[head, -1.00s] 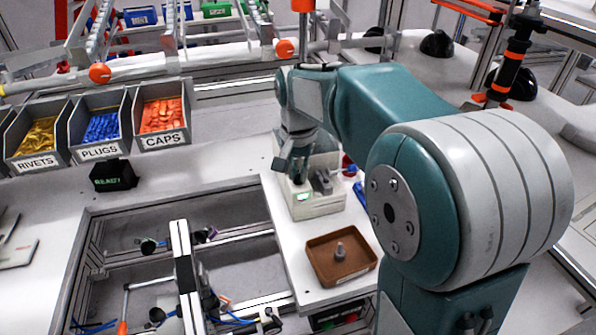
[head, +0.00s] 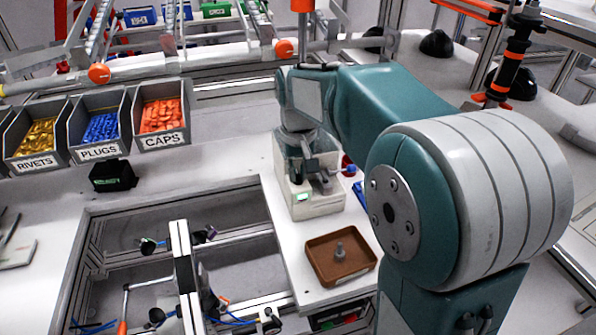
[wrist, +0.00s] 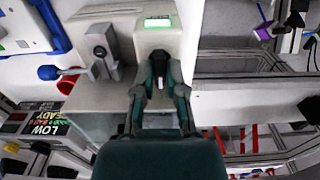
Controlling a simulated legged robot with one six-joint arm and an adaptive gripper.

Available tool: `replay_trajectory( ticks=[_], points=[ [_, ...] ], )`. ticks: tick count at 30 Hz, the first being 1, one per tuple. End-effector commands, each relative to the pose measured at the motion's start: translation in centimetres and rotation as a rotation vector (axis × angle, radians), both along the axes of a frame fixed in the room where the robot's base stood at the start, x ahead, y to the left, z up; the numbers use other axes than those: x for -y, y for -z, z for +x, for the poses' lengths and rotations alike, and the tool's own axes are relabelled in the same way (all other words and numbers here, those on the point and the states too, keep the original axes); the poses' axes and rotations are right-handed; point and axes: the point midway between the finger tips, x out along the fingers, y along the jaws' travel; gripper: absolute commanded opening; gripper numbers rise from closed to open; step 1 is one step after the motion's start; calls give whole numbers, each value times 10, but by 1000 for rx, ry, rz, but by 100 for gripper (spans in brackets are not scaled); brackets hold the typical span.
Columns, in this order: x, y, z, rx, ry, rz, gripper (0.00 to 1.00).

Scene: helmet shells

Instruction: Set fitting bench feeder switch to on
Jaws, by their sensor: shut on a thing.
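The fitting bench feeder is an off-white box (head: 318,207) on the white bench top, with a small lit green display (head: 303,197) on its front. It fills the top of the wrist view (wrist: 100,25), where the green display (wrist: 158,22) sits above a dark switch handle (wrist: 160,68). My gripper (wrist: 163,70) has its two fingers on either side of this handle and is shut on it. In the head view my gripper (head: 308,172) is over the feeder top, and the handle is hidden by it. The switch's setting cannot be told.
A grey lever (wrist: 101,55) with a blue-knobbed rod stands beside the switch. A brown tray (head: 318,272) with a grey peg is in front of the feeder. Bins of rivets, plugs and caps (head: 160,142) stand at left. An open framed recess lies left of the feeder.

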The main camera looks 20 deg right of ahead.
Motion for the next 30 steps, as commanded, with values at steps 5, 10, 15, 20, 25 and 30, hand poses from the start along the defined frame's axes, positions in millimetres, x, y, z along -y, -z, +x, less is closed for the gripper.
replay_trajectory(
  ticks=[5, 10, 15, 20, 25, 30],
  points=[
    [-1, -3, 3, 15, -7, 1, 0],
    [-1, -3, 3, 15, -7, 1, 0],
    [-1, -2, 3, 13, -6, 1, 30],
    [0, -1, 2, 8, -6, 0, 30],
    [0, -4, 1, 6, -5, 0, 30],
    [-1, -26, 2, 9, -5, 0, 30]
  ],
)
